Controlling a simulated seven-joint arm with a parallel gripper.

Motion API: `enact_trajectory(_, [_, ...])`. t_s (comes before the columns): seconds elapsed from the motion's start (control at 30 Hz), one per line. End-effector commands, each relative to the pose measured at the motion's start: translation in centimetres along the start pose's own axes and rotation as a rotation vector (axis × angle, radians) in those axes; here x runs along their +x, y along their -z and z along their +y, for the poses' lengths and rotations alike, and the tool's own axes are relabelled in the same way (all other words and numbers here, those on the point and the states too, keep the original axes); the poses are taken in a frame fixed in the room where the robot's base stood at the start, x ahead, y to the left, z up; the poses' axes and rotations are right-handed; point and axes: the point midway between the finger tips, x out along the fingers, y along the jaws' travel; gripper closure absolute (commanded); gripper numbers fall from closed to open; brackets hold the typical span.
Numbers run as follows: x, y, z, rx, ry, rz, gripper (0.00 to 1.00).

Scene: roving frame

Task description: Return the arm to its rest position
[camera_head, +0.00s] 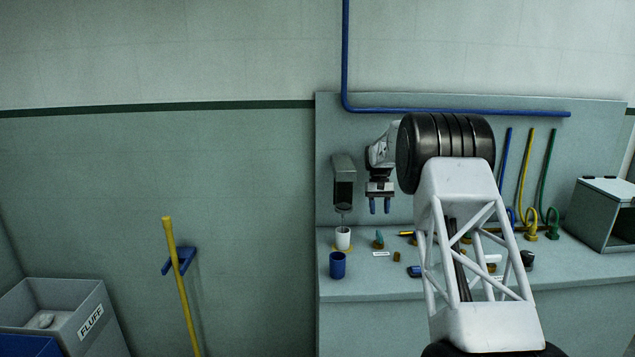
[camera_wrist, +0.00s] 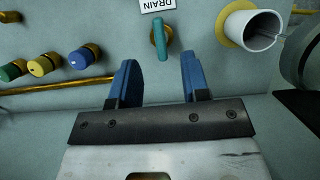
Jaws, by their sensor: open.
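My gripper (camera_head: 379,204) hangs in front of the back panel, above the counter, with its two blue fingers pointing down. In the wrist view my gripper (camera_wrist: 154,76) shows its fingers apart with nothing between them. A teal-handled tap (camera_wrist: 159,40) under a DRAIN label (camera_wrist: 158,5) shows beyond the fingertips in that view. My white lattice arm link and black joint fill the right middle of the head view and hide part of the counter.
The counter (camera_head: 370,287) holds a white cup (camera_head: 342,238) under a grey dispenser (camera_head: 344,180), a blue cup (camera_head: 337,264) and several small parts. A grey open box (camera_head: 603,214) stands right. A FLUFF bin (camera_head: 62,308) and yellow pole (camera_head: 181,285) are left.

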Motion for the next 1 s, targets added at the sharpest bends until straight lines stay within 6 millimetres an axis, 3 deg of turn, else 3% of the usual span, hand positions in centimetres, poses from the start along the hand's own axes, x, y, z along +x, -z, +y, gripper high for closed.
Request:
enact_trajectory(0.5, [-4.8, -11.6, -1.7, 0.006, -0.006, 0.096, 0.57])
enact_trajectory(1.0, [-6.7, -23.5, -3.3, 0.011, -0.010, 0.189, 0.57])
